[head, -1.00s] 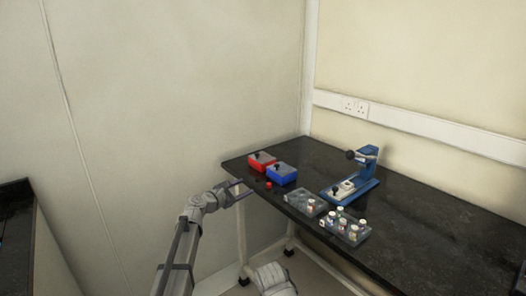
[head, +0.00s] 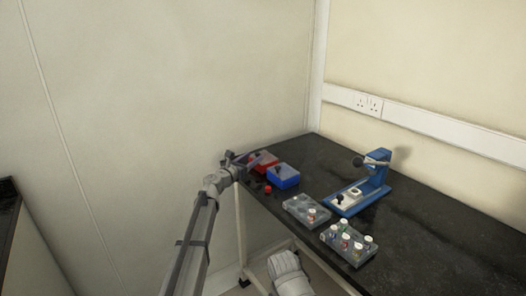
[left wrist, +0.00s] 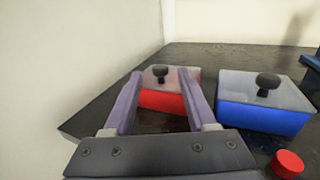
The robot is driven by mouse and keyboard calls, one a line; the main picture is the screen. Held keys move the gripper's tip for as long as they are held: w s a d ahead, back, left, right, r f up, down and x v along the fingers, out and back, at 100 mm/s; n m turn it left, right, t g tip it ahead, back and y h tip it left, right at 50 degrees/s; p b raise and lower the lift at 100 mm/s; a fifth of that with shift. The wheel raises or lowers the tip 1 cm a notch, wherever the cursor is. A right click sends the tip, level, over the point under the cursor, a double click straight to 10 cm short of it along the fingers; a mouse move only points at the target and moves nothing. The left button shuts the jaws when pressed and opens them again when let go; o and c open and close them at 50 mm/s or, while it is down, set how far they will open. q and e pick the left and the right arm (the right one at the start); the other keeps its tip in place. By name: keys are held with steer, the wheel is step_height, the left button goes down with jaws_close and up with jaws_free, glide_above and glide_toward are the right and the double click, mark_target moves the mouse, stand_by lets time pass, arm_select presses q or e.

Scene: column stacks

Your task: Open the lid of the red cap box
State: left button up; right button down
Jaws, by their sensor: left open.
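The red cap box (head: 264,162) stands at the far left corner of the dark table. In the left wrist view the red cap box (left wrist: 160,100) has a grey lid with a black knob (left wrist: 160,72), and the lid sits closed on top. My left gripper (head: 250,158) is at the box's near left side in the head view. In the left wrist view the left gripper (left wrist: 157,85) is open, its two fingers pointing toward the box, with the knob between them and beyond. The fingers partly cover the box. My right gripper is not clearly visible.
A blue box (left wrist: 264,105) with a grey lid and black knob stands right beside the red one. A loose red cap (left wrist: 287,163) lies in front. Racks of vials (head: 347,244) and a blue press (head: 372,180) stand further right. A wall is close on the left.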

mark_target(263, 154)
arm_select(q)
steer(key=x, duration=0.7)
steer(key=shift+w+d, duration=0.2)
steer(key=shift+w, duration=0.1)
steer(key=shift+c, duration=0.3)
jaws_close()
stand_by(0.8)
